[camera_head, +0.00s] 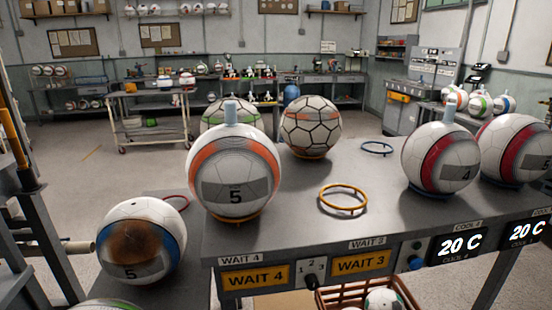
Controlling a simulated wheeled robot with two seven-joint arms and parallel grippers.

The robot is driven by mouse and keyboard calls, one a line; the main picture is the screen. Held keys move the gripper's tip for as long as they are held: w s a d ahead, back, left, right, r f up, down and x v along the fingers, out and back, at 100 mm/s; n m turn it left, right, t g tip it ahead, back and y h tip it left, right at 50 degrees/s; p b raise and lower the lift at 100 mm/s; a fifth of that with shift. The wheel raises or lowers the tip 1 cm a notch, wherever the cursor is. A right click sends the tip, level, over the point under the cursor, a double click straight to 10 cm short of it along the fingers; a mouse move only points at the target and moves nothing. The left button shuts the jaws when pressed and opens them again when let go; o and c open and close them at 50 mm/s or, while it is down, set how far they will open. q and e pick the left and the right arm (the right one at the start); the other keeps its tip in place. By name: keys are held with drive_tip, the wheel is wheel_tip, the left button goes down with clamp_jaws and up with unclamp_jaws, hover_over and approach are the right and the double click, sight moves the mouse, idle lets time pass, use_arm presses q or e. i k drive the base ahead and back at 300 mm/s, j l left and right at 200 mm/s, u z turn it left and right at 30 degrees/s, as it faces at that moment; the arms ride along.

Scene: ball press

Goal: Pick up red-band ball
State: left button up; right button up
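Two balls with dark red bands sit on the right of the grey bench. One red-band ball (441,160), marked 4, has a pale blue stub on top and rests on a blue ring above a "20 C" display. The other red-band ball (515,150) stands to its right, also on a ring, near the picture's edge. A white ball with an orange-red band (234,175), marked 5, stands at the bench's left behind the "WAIT 4" label, with a similar stub on top. Neither of my grippers is in view.
An empty yellow ring (343,198) and an empty blue ring (377,148) lie on the bench (300,225). A black-lined ball (311,125) and a partly hidden green-banded ball stand behind. A brown-stained, blue-banded ball (141,242) sits lower left. A crate (340,297) is below.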

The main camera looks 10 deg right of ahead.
sight(438, 158)
drive_tip(key=z, duration=1.25)
